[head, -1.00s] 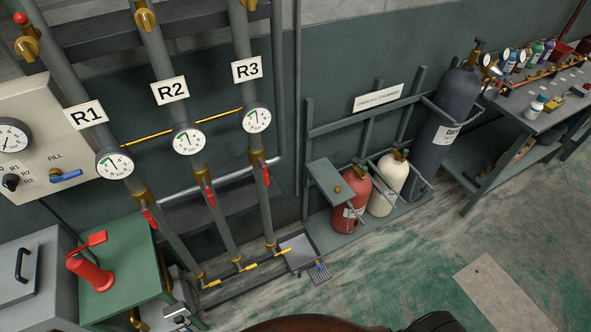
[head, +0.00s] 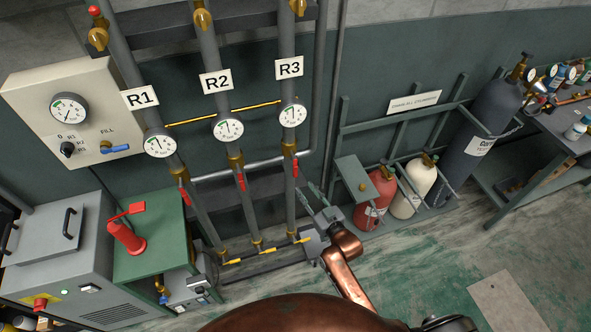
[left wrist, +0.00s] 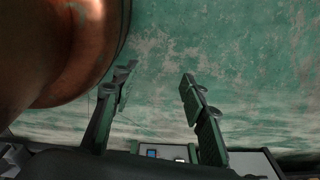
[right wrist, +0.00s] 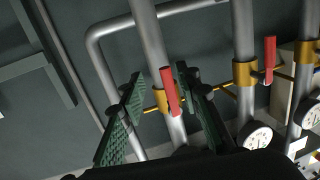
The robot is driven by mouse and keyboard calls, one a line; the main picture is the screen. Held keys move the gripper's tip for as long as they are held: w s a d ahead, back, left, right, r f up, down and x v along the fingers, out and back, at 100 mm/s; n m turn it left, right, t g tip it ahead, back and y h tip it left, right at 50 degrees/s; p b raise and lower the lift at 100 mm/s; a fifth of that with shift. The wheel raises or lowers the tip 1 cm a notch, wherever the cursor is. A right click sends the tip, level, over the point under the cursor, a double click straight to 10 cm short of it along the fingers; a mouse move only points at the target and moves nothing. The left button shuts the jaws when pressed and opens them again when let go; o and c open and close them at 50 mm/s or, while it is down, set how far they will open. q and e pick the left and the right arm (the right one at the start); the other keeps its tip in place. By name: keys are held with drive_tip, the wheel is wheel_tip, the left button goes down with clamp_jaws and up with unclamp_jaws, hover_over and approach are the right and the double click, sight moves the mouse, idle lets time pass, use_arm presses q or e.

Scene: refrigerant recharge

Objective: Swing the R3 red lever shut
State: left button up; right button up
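The R3 red lever (head: 295,168) hangs on the brass valve of the R3 pipe, below its gauge, roughly in line with the pipe. My right gripper (head: 317,196) is just right of and below this lever. In the right wrist view, the R3 lever (right wrist: 170,90) shows between the two open fingers (right wrist: 160,78), apart from them as far as I can see; the depth gap is unclear. My left gripper (left wrist: 156,88) is open and empty over the floor in the left wrist view; it is not visible in the head view.
The R2 lever (head: 241,181) and R1 lever (head: 184,192) hang on the pipes to the left. Yellow handles (head: 268,249) sit low on the pipes. A rack with a red cylinder (head: 376,200) stands right of my gripper. The floor (head: 430,270) in front is clear.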

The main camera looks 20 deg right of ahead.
sight(296, 173)
drive_tip(key=shift+t, duration=0.3)
drive_tip(key=w+r, duration=0.1)
drive_tip(key=w, duration=0.1)
drive_tip(key=w+a+r, duration=0.1)
drive_tip(key=w, duration=0.2)
drive_tip(key=w+a+r, duration=0.1)
drive_tip(key=w, duration=0.1)
drive_tip(key=shift+w+r, duration=0.3)
drive_tip(key=shift+w, duration=0.05)
use_arm(q)
drive_tip(key=shift+s+f, duration=0.15)
drive_tip(key=shift+s, duration=0.7)
use_arm(e)
drive_tip(key=shift+w+a, duration=0.1)
drive_tip(key=shift+c, duration=0.4)
clamp_jaws()
